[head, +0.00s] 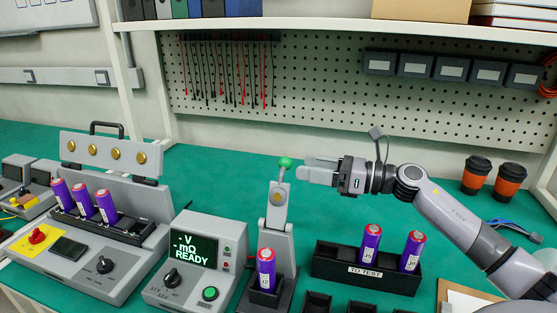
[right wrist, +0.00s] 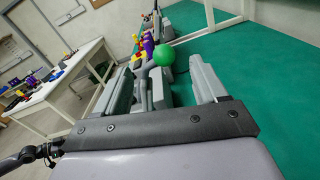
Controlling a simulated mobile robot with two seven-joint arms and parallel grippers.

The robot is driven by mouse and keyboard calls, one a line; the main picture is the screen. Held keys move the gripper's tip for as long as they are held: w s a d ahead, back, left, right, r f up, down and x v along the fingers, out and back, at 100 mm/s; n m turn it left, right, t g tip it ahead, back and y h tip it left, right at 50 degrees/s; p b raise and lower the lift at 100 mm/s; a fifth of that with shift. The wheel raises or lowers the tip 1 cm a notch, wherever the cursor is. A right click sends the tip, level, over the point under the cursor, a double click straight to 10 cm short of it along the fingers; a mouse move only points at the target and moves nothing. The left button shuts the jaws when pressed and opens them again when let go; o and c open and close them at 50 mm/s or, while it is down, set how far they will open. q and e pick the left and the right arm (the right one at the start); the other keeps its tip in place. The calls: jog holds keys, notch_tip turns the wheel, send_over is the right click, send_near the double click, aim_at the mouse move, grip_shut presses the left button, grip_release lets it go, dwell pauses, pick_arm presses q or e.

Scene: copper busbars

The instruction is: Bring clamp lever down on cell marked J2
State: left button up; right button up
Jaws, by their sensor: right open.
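The clamp lever (head: 278,205) stands raised on its grey post, with a green ball knob (head: 286,162) at its top. Below it a purple cell (head: 266,270) sits upright in the clamp's holder; its label looks like J2 but is small. My right gripper (head: 307,170) is just right of the knob, fingers pointing left at knob height. In the right wrist view the green knob (right wrist: 163,56) shows ahead, near the open fingertips (right wrist: 165,75), with nothing held. Whether a finger touches the knob I cannot tell. My left gripper is not in view.
A meter (head: 195,262) reading READY stands left of the clamp. A black TO TEST rack (head: 335,262) with two purple cells is on the right. A larger grey fixture (head: 85,265) holds several cells at left. Two orange-black cups (head: 508,181) stand at right. Green table behind the clamp is clear.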

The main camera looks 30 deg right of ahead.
aim_at(291, 163)
jog(key=shift+w+a+r, duration=0.15)
jog(key=shift+w+a, duration=0.15)
jog(key=shift+a, duration=0.05)
jog(key=p+x, duration=0.1)
jog(key=x, duration=0.3)
jog(key=shift+p+x, duration=0.35)
jog(key=shift+x, duration=0.45)
